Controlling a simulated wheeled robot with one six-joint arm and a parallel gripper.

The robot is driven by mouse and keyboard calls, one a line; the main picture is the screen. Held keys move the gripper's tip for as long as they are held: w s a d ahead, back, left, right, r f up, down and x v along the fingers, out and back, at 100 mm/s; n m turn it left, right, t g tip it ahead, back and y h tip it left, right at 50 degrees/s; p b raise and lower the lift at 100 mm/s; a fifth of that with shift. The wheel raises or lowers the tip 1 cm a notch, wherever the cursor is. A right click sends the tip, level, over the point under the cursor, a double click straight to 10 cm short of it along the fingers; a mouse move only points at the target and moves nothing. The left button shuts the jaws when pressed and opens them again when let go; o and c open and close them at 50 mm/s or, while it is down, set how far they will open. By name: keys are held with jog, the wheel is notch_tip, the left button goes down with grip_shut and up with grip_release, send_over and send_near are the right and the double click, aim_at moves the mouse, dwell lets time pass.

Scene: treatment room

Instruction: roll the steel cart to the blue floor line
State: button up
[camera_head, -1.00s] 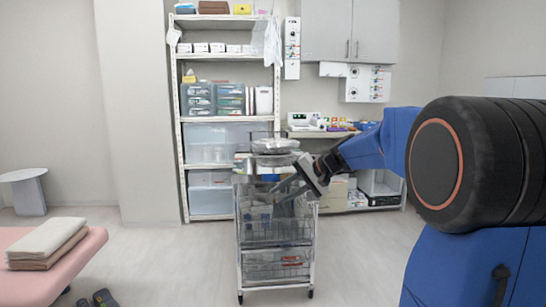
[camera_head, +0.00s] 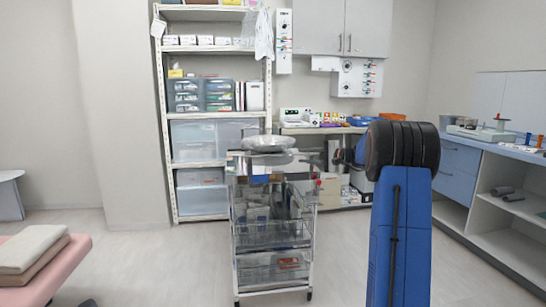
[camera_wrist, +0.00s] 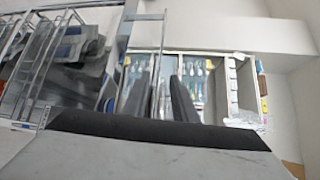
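The steel cart (camera_head: 273,240) stands upright on the floor in the middle of the head view, with wire baskets and small wheels. A round metal basin (camera_head: 268,143) sits on its top. The cart's wire side and rails (camera_wrist: 128,50) fill the left of the wrist view. My gripper (camera_wrist: 164,84) shows there as two dark fingers with a gap between them, close beside a thin metal rail. Whether the rail lies between the fingers is unclear. In the head view the gripper is mostly hidden behind my arm, right of the cart. No blue floor line shows in either view.
A tall shelf (camera_head: 163,130) and a low counter unit (camera_head: 310,130) stand behind the cart. A blue-fronted cabinet (camera_head: 456,165) is at the right, a pink bed (camera_head: 65,265) at the lower left. Floor (camera_head: 170,265) is clear left of the cart.

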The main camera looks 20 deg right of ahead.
jog(key=x, duration=1.6)
jog(key=shift+w+a+f, duration=0.1)
jog(key=shift+w+a, duration=0.15)
jog(key=shift+a, duration=0.05)
grip_shut()
jog(key=shift+f, duration=0.1)
dwell(0.7)
